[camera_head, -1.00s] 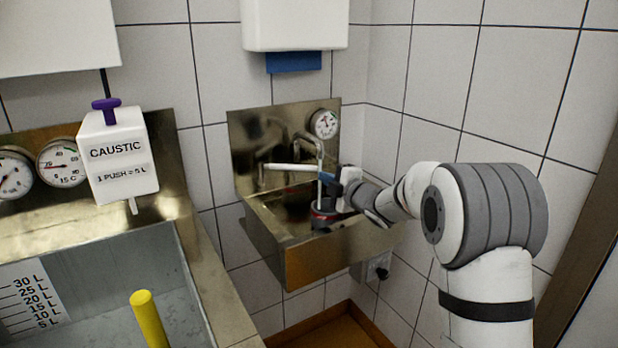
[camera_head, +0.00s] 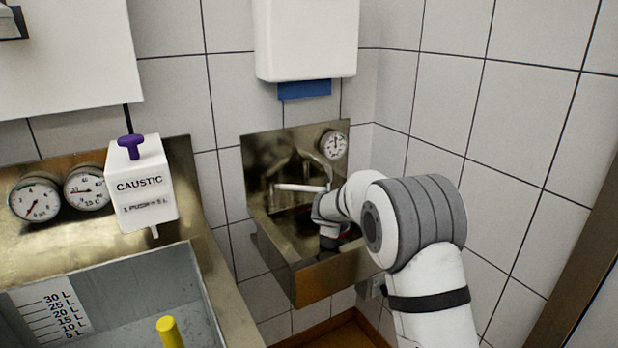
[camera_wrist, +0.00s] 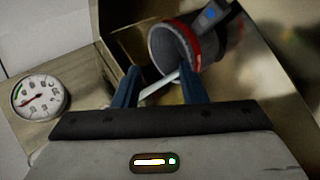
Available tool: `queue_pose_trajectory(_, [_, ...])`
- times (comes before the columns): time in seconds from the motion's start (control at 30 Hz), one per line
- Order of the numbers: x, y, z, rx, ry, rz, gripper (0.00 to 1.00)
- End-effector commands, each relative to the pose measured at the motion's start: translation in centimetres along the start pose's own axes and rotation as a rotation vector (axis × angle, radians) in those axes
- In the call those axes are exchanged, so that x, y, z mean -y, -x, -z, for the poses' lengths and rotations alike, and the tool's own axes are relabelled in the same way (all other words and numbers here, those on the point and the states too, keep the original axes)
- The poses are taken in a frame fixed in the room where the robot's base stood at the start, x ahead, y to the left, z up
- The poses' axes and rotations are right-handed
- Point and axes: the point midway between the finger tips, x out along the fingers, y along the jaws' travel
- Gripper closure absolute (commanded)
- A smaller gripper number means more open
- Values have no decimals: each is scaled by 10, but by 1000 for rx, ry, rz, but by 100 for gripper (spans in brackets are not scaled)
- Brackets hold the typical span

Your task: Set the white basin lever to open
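The white basin lever (camera_head: 300,187) is a slim white bar over the small steel basin (camera_head: 316,285), lying nearly level in the head view. In the wrist view the white bar (camera_wrist: 158,86) runs slantwise between the two blue fingers of my gripper (camera_wrist: 157,80). The fingers stand apart, with a gap around the bar; I cannot tell whether either touches it. In the head view my wrist and forearm cover the fingertips and the lever's right end. The tap behind it is partly hidden.
A gauge (camera_head: 333,145) is on the basin's back plate and a white dispenser (camera_head: 306,40) hangs above. A larger sink (camera_head: 120,275) with a caustic dispenser (camera_head: 142,182) stands at the left. A tiled wall closes off the right.

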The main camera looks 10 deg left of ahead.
Motion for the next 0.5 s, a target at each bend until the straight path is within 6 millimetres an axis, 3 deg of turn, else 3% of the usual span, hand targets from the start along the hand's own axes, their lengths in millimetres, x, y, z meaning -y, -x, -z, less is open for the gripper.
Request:
queue_pose_trajectory(0.2, [-31, 18, 58, 259, 9, -220, 62])
queue_pose_trajectory(0.4, [-40, 28, 117, 292, 28, -444, 62])
queue_pose_trajectory(0.5, [-41, 30, 130, 286, 32, -491, 62])
